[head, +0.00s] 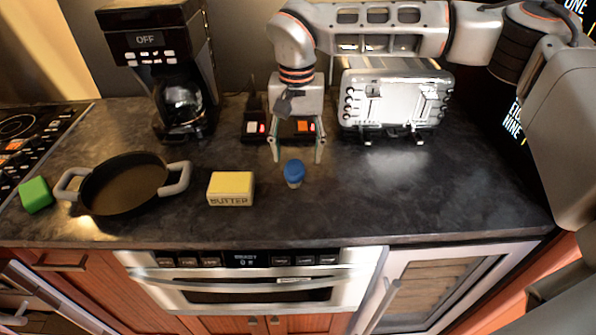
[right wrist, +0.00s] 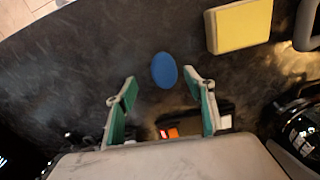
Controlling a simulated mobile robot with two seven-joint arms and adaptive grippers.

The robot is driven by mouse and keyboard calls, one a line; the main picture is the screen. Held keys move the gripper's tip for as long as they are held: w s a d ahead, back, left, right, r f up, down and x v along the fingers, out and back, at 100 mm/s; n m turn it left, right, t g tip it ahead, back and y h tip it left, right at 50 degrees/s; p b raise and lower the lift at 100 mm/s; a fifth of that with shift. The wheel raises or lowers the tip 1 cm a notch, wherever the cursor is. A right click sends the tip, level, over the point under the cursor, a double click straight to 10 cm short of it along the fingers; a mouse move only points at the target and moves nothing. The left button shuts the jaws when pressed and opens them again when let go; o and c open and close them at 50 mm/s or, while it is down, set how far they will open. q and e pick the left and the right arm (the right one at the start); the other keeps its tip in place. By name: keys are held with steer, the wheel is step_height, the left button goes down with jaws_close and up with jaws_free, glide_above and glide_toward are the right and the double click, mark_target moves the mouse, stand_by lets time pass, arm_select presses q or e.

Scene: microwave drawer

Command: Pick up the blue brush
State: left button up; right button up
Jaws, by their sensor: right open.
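The blue brush (head: 294,170) stands on the dark counter, with a round blue top and a pale lower part. In the right wrist view it is a blue oval (right wrist: 164,70) just beyond the fingertips, roughly in line with the gap between them. My right gripper (head: 297,156) is open and empty, pointing down over the counter just behind the brush. Its two green-padded fingers (right wrist: 160,80) are spread apart in the right wrist view. The height of the fingertips above the counter is hard to judge. My left gripper is not in view.
A yellow butter block (head: 230,189) lies left of the brush. Further left are a black pan (head: 123,185) and a green block (head: 35,195). A coffee maker (head: 165,70), small devices with lit switches (head: 256,126) and a toaster (head: 395,100) stand behind. The counter right of the brush is clear.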

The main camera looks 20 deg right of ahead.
mark_target(294, 169)
steer(key=f, duration=0.7)
steer(key=shift+w+a+p, duration=0.2)
steer(key=shift+a+p, duration=0.1)
steer(key=shift+c, duration=0.3)
steer(key=c, duration=1.1)
